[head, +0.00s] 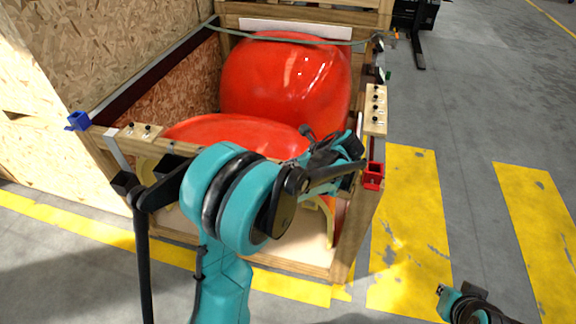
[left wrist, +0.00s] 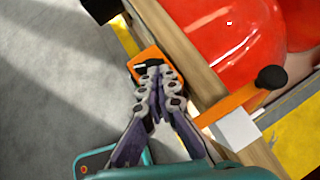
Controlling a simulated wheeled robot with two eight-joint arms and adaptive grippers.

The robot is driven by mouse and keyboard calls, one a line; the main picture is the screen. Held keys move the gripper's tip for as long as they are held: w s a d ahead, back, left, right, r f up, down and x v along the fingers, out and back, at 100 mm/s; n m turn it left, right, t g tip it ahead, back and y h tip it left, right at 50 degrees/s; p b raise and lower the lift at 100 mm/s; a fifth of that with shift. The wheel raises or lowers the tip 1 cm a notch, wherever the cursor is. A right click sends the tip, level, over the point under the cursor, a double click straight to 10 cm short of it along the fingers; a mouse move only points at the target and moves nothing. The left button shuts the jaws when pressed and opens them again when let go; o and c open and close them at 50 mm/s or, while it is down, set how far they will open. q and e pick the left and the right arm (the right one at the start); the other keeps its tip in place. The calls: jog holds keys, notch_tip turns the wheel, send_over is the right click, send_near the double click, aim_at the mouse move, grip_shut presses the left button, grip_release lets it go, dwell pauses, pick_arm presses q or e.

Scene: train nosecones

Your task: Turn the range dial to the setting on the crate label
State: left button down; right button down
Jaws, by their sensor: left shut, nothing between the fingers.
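The wooden crate (head: 345,258) fills the middle of the head view. My left gripper (head: 350,150) is over its near right part, mostly hidden behind my teal arm. In the left wrist view my left gripper (left wrist: 157,72) is shut and empty, its fingertips in front of an orange block (left wrist: 146,60) beside the crate's wooden rail (left wrist: 180,45). I cannot tell whether they touch. I cannot make out a range dial or its setting. A white tag (left wrist: 237,130) is on the rail; no writing is legible. Part of my right arm (head: 470,305) shows at bottom right; its fingers are unclear.
Large red nosecones (head: 285,80) fill the crate. A blue bracket (head: 78,121) is at its left corner and a red bracket (head: 373,178) at its right. A wooden plate with black knobs (head: 376,108) is on the right rail. Floor on the right is free.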

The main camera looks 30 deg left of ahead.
pick_arm(q)
jog(key=shift+w+a, duration=0.2)
jog(key=shift+w, duration=0.2)
pick_arm(e)
jog(key=shift+r, duration=0.3)
dwell(1.0)
pick_arm(q)
jog(key=shift+s, duration=0.1)
